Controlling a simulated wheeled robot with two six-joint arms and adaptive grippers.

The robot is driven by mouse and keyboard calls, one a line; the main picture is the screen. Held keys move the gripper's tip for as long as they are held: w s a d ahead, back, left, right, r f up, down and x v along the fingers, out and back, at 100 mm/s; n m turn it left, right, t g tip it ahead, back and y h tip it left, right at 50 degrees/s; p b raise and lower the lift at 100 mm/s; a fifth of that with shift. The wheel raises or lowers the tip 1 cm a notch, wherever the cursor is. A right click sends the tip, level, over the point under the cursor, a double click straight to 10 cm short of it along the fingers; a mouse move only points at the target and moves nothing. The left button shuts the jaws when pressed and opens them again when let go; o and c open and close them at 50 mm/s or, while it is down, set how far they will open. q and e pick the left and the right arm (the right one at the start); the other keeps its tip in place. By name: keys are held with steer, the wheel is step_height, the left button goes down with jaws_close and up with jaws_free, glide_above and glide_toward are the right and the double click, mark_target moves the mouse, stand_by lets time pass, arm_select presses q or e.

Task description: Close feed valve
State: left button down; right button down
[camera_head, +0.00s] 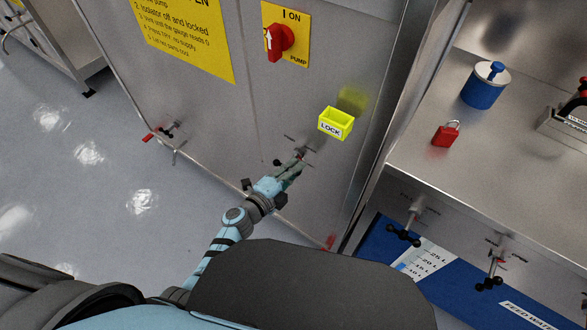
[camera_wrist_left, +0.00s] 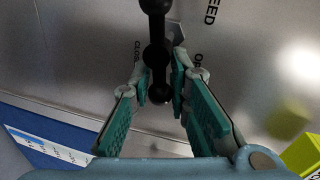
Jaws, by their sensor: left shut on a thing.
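The feed valve is on the steel cabinet front, with a black bar handle ending in round knobs (camera_wrist_left: 155,55) in the left wrist view. Lettering reading FEED, and partly hidden words like CLOSE and OPEN, lie around it. In the head view the valve (camera_head: 301,152) is small and partly covered by my gripper. My left gripper (camera_head: 293,168) reaches it from below. In the wrist view its teal fingers (camera_wrist_left: 161,88) flank the handle's lower end and are shut on it. My right gripper is not in view.
A yellow LOCK box (camera_head: 336,123) hangs right above the valve. A red pump switch (camera_head: 281,41) is higher up. Another valve (camera_head: 168,131) sits to the left. On the right bench are a red padlock (camera_head: 446,134) and a blue canister (camera_head: 485,86), with black-handled valves (camera_head: 404,234) below.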

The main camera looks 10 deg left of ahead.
arm_select(q)
steer(key=shift+s+f+m, duration=0.1)
steer(key=shift+f+m, duration=0.15)
steer(key=shift+m, duration=0.25)
steer(key=c, duration=1.6)
jaws_free()
steer(key=v, duration=1.2)
steer(key=shift+d, duration=0.2)
